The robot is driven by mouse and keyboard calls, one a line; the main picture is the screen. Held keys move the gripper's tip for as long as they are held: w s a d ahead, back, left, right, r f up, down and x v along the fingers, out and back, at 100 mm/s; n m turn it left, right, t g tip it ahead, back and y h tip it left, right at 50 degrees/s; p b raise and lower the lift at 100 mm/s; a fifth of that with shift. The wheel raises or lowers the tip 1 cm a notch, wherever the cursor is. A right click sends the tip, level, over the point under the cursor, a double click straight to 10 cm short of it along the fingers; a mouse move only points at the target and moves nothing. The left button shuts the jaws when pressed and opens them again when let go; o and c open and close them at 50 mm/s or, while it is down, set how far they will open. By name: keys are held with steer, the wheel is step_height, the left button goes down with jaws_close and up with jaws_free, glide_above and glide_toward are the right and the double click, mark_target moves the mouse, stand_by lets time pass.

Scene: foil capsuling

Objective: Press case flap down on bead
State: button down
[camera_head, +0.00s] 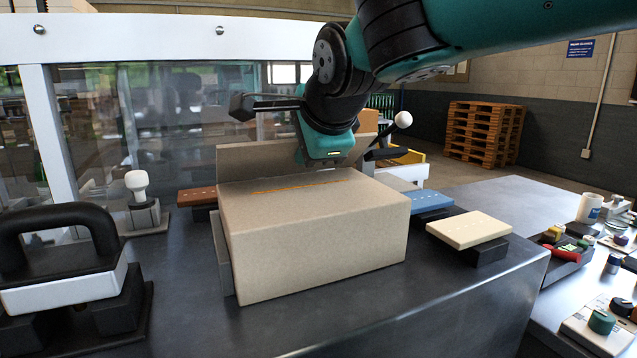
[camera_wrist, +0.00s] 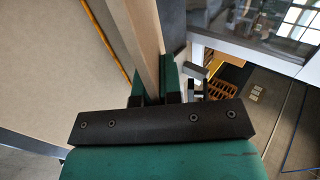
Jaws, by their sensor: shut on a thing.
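The brown cardboard case (camera_head: 320,235) sits on the dark bench in the head view, its top nearly closed. An orange bead (camera_head: 300,183) runs along its top; it also shows as an orange strip in the wrist view (camera_wrist: 106,42). The case flap (camera_head: 250,160) stands up along the far side of the top. In the wrist view the flap (camera_wrist: 146,38) is seen nearly edge-on, between the fingers of my gripper (camera_wrist: 152,82). My gripper is shut on the flap, above the far part of the case. Its fingertips are partly hidden in the head view.
A black-handled tool (camera_head: 62,265) stands at left, near a white-knobbed post (camera_head: 140,190). Brown, blue and cream blocks flank the case; the cream one (camera_head: 468,229) is at right. Behind is a glazed white frame.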

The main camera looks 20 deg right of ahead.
steer(key=shift+s+a+f+t+b, duration=0.1)
steer(key=shift+s+f+t+b, duration=0.15)
steer(key=shift+f+b, duration=0.5)
steer(key=shift+r+t+b, duration=0.3)
steer(key=shift+t+b, duration=0.05)
steer(key=shift+b, duration=0.35)
steer(key=shift+s, duration=0.1)
steer(key=shift+r, duration=0.1)
steer(key=c, duration=1.3)
jaws_free()
steer(key=shift+d+b+v, duration=0.1)
steer(key=shift+b+v, duration=0.9)
steer(key=shift+v, duration=3.35)
steer(key=shift+d+b+v, duration=0.15)
steer(key=shift+b+v, duration=0.85)
steer(key=shift+v, duration=3.35)
